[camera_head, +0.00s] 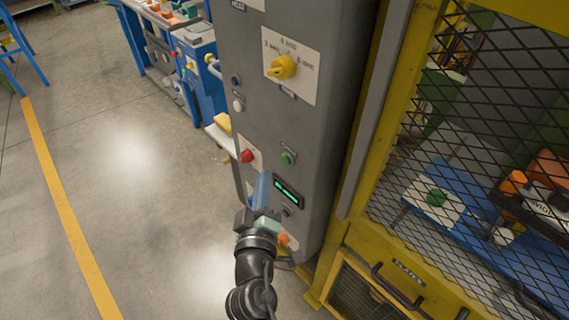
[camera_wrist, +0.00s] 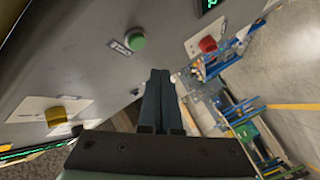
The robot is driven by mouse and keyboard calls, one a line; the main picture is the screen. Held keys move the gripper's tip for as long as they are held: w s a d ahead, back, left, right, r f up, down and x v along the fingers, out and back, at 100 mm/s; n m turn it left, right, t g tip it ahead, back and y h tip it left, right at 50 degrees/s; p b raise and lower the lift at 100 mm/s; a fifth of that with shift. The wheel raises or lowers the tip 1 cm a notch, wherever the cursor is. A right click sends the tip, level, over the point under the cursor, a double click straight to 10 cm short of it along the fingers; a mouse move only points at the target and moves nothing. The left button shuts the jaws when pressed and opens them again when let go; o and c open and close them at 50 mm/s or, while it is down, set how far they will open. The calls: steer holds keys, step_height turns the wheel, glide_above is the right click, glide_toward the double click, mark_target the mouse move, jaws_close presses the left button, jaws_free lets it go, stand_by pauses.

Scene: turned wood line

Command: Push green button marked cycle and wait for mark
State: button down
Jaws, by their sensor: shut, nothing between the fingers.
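A round green button (camera_head: 288,158) sits on the front of a grey control cabinet (camera_head: 236,70), with a small label above it that is too small to read. The button also shows in the wrist view (camera_wrist: 136,39), with its label plate beside it. My gripper (camera_head: 262,180) is shut and empty in front of the cabinet, below and left of the green button in the head view. A lit green display (camera_head: 288,191) is below the button.
A red button (camera_head: 247,156) is left of the green one, and a yellow selector knob (camera_head: 281,68) is above. An orange button (camera_head: 283,240) is low on the cabinet. Floor at left is clear.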

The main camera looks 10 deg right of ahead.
steer(key=shift+s+a+b, duration=0.4)
steer(key=shift+s+a, duration=0.2)
steer(key=shift+a, duration=0.25)
steer(key=shift+r, duration=0.1)
step_height(320, 180, up, 29)
steer(key=w+d+m+t+h, duration=0.1)
steer(key=d+m+t, duration=0.1)
steer(key=m+t, duration=0.4)
steer(key=s+r+m+t+y, duration=0.1)
steer(key=s+r+t, duration=0.1)
steer(key=s+r, duration=0.4)
steer(key=s+a+r+m+t+y, duration=0.1)
steer(key=s+r, duration=0.6)
steer(key=r, duration=0.9)
steer(key=shift+s+t+y, duration=0.3)
steer(key=shift+t+y, duration=0.4)
